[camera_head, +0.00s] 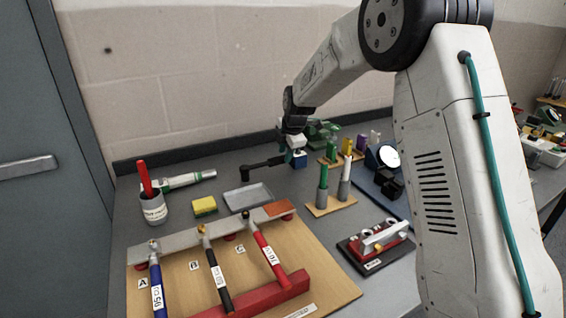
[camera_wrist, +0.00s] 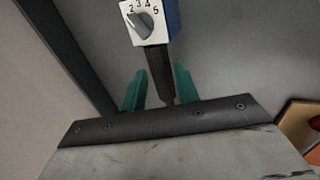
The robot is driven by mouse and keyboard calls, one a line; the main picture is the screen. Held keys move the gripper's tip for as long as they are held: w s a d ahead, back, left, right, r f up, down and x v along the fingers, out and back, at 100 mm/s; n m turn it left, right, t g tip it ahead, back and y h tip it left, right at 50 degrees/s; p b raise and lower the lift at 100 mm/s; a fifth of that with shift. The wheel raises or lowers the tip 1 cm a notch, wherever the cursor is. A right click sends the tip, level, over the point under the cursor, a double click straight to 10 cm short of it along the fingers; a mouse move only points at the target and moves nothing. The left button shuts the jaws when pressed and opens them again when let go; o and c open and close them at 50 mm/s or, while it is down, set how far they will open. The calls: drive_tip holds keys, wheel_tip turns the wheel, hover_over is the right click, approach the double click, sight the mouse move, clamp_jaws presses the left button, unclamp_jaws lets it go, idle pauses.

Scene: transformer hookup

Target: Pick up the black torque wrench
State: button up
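The black torque wrench (camera_head: 264,164) shows in the head view as a dark bar running left from my gripper, its head end bent down near the tray. In the wrist view its dark shaft (camera_wrist: 158,75) runs between the two teal fingers. My gripper (camera_wrist: 160,82) has one finger on each side of the shaft; I cannot tell whether both touch it. In the head view my gripper (camera_head: 291,155) is at the wrench's right end, largely hidden by the wrist.
A grey tray (camera_head: 236,204) lies just below the wrench's head. A wooden board (camera_head: 325,272) with three cables is in front. A wooden stand with upright tools (camera_head: 320,208) is right.

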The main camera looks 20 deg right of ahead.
sight(284, 156)
drive_tip(key=x, duration=0.4)
drive_tip(key=shift+w+a+f, duration=0.1)
drive_tip(key=shift+f, duration=0.15)
clamp_jaws()
drive_tip(key=shift+r, duration=0.1)
wheel_tip(284, 156, up, 10)
drive_tip(key=shift+c, duration=1.2)
unclamp_jaws()
clamp_jaws()
